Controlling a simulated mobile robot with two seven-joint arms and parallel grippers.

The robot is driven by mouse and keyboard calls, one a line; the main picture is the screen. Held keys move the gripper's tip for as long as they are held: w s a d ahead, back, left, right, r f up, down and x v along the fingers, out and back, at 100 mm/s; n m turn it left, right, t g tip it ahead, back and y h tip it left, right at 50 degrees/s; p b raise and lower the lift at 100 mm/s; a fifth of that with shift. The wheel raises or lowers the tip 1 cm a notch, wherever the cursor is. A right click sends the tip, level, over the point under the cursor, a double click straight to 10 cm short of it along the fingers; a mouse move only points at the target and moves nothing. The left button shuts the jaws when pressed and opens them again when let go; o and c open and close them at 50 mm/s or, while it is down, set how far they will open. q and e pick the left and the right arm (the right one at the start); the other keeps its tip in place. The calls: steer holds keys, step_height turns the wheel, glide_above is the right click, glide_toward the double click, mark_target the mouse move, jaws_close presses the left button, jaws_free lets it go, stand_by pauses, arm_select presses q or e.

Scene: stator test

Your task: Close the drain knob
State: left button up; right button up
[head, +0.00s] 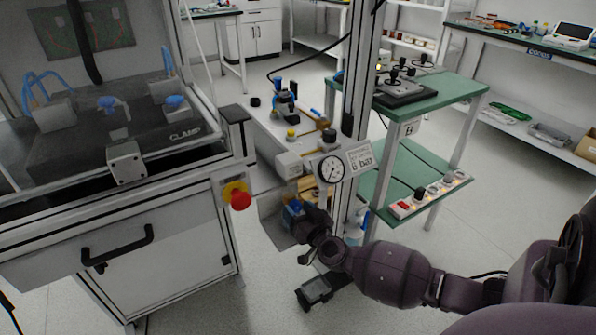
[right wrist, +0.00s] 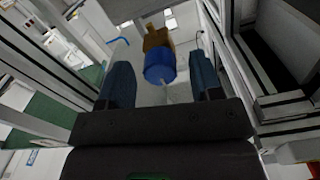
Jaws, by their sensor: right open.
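In the right wrist view a round blue knob (right wrist: 160,67), which I take for the drain knob, sits in front of a brown-yellow part. My right gripper (right wrist: 163,72) is open, with one dark blue finger on each side of the knob and gaps showing. Whether the knob lies deep between the fingertips or just beyond them is hard to tell. In the head view my right gripper (head: 296,211) is below the pressure gauge (head: 331,169), beside the yellowish part (head: 308,187); the knob cannot be told apart from the blue fingers there. My left gripper is not in view.
A metal post (head: 357,90) and a pressure sign (head: 359,157) stand close to the gauge. The machine cabinet (head: 160,270) with a red emergency button (head: 240,200) is to the left. A green-topped cart (head: 440,95) is to the right.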

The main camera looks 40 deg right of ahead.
steer(key=c, duration=0.9)
steer(key=shift+m, duration=0.3)
steer(key=m+p, duration=0.1)
steer(key=m, duration=0.2)
steer(key=shift+r+m, duration=0.1)
steer(key=shift+m, duration=0.2)
steer(key=m, duration=0.4)
steer(key=shift+a+p, duration=0.1)
steer(key=shift+p, duration=0.2)
steer(key=m, duration=0.5)
steer(key=shift+f+m+b, duration=0.25)
steer(key=shift+m+b, duration=0.05)
steer(key=shift+m, duration=0.1)
steer(key=shift+r+m+b, duration=0.1)
steer(key=shift+m+b, duration=0.2)
steer(key=shift+m, duration=1.6)
